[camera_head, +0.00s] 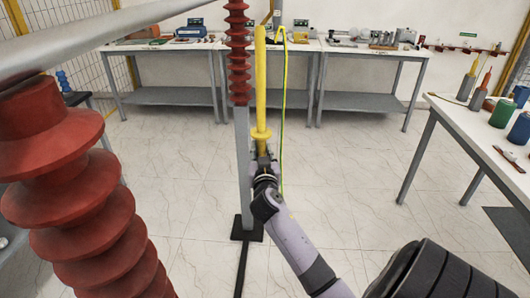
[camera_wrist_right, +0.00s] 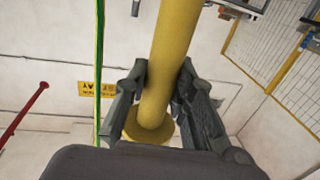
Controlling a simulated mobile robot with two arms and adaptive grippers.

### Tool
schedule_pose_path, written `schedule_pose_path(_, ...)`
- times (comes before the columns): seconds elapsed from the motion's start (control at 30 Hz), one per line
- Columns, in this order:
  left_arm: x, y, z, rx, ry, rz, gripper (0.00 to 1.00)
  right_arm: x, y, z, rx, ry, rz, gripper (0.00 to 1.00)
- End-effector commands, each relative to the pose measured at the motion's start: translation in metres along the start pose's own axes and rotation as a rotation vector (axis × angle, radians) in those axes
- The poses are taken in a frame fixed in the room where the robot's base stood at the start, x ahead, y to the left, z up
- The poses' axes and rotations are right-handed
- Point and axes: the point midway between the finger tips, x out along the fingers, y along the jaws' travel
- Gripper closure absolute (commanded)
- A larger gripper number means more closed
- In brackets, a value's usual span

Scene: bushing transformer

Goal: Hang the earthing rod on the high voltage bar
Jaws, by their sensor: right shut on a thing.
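The earthing rod (camera_head: 260,85) is a yellow pole with a round guard, standing nearly upright in the head view. My right gripper (camera_head: 264,158) is shut on it just below the guard. In the right wrist view the gripper (camera_wrist_right: 160,88) has a finger on each side of the yellow rod (camera_wrist_right: 173,45). A green-yellow cable (camera_head: 284,95) hangs from near the rod's top. The high voltage bar (camera_head: 95,36) is a thick grey tube crossing the upper left, above a large red insulator (camera_head: 75,205). The rod's top stands apart from the visible bar. My left gripper is not in view.
A thinner red insulator (camera_head: 238,60) on a grey post (camera_head: 243,170) stands just left of the rod. Workbenches (camera_head: 170,96) with equipment line the back wall. A white table (camera_head: 485,140) with bottles is at right.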

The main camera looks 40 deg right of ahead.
Motion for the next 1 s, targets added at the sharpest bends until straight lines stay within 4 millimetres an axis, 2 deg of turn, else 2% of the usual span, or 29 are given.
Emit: schedule_pose_path(1.0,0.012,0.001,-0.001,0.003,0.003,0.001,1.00,0.012,-0.079,-0.002,0.002,0.004,-0.003,1.00)
